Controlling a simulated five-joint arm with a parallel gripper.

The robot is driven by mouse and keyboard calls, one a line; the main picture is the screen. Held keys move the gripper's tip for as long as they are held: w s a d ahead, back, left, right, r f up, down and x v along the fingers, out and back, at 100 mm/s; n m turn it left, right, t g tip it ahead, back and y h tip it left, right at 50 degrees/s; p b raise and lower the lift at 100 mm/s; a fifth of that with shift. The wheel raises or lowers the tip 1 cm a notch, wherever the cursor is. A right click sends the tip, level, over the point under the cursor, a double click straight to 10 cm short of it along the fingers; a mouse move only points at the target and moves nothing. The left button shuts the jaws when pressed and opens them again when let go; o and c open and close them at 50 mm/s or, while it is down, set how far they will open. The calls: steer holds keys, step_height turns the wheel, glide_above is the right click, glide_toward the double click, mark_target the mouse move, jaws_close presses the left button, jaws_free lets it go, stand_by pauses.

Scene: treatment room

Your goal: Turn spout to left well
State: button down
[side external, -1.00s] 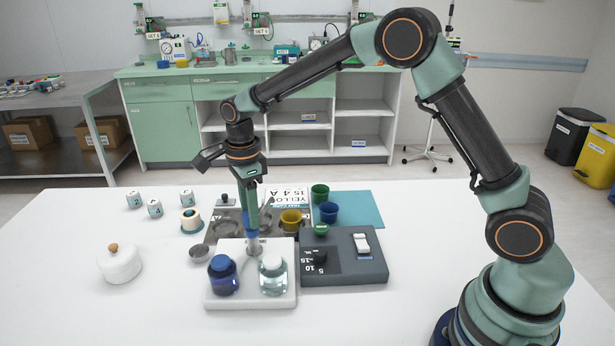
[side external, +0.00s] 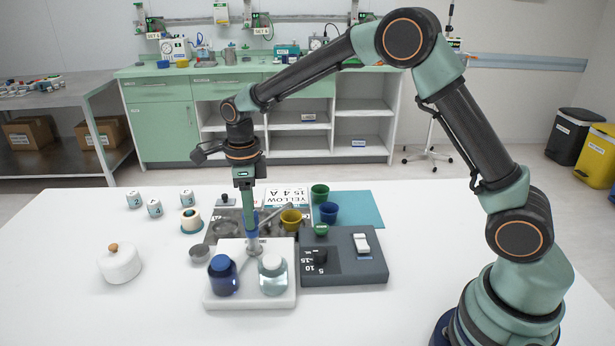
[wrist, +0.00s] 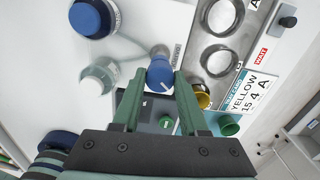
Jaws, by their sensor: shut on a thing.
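The spout (side external: 276,214) is a thin grey bar pointing to the back right in the side view, its tip close to the yellow cup (side external: 291,219). It is not clear in the wrist view. Its blue knob (side external: 251,224) sits on a grey post (side external: 253,246) on the white base. My gripper (side external: 250,216) points down and is shut on the blue knob, which also shows between the green fingers in the wrist view (wrist: 160,76). The metal tray (wrist: 200,45) has round wells in a row; the yellow cup stands at one end of it.
The white base (side external: 250,300) carries a dark blue bottle (side external: 223,277) and a clear bottle (side external: 272,276). A dark grey box (side external: 345,258) stands to the right. Green (side external: 320,193) and blue (side external: 329,213) cups stand behind it. A white lidded pot (side external: 119,264) is left; the table's front left is clear.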

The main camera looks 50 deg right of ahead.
steer(key=shift+r, duration=0.15)
steer(key=shift+c, duration=2.2)
jaws_free()
step_height(320, 180, up, 12)
